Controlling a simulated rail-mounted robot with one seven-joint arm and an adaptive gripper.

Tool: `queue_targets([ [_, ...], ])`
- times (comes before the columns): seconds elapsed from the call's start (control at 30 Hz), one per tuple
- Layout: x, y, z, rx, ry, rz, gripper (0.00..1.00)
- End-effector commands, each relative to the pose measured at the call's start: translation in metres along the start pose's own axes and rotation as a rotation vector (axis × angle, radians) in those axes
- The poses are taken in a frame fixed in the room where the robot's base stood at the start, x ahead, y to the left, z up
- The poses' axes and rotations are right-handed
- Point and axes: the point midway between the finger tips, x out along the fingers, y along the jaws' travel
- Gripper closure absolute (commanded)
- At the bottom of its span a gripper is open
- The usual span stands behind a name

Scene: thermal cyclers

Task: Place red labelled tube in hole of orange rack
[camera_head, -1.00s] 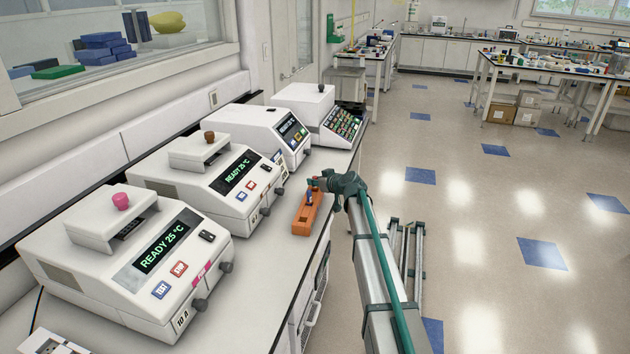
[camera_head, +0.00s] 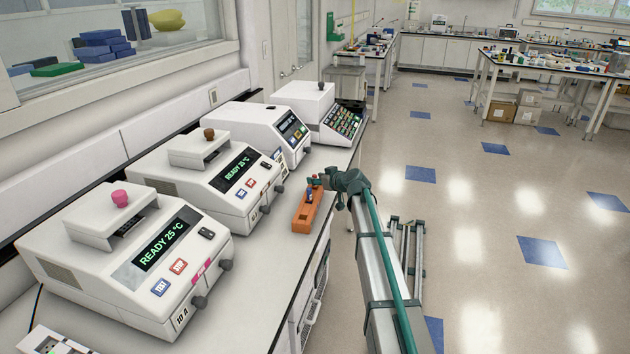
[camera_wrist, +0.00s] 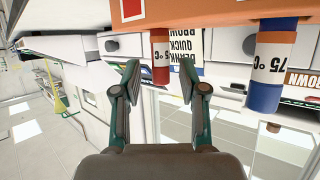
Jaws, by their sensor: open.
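The orange rack (camera_head: 304,214) lies on the bench near its front edge in the head view. It also shows upside down along the top of the wrist view (camera_wrist: 215,12). The red labelled tube (camera_wrist: 160,48) has a white "5 °C" label and meets the rack at its end; how deep it sits is not clear. My gripper (camera_wrist: 159,70) is open, its fingertips on either side of the tube's line in the picture, with gaps visible. A blue tube (camera_wrist: 265,95) with a "75 °C" label is also at the rack. In the head view my gripper (camera_head: 318,181) is at the rack's far end.
White thermal cyclers line the bench behind the rack, the closest with a pink knob (camera_head: 121,199) and another with a brown knob (camera_head: 209,134). A clear strip of bench (camera_head: 270,250) lies before them. The floor to the right is open.

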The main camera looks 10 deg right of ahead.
Motion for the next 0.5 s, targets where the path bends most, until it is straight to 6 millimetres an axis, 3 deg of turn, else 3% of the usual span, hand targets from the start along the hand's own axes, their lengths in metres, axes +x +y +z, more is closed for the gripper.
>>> queue_targets([
  [0.3, -0.065, -0.002, 0.004, 0.0, 0.002, 0.002, 0.58],
  [0.5, -0.093, -0.001, 0.003, 0.0, 0.001, 0.001, 0.58],
])
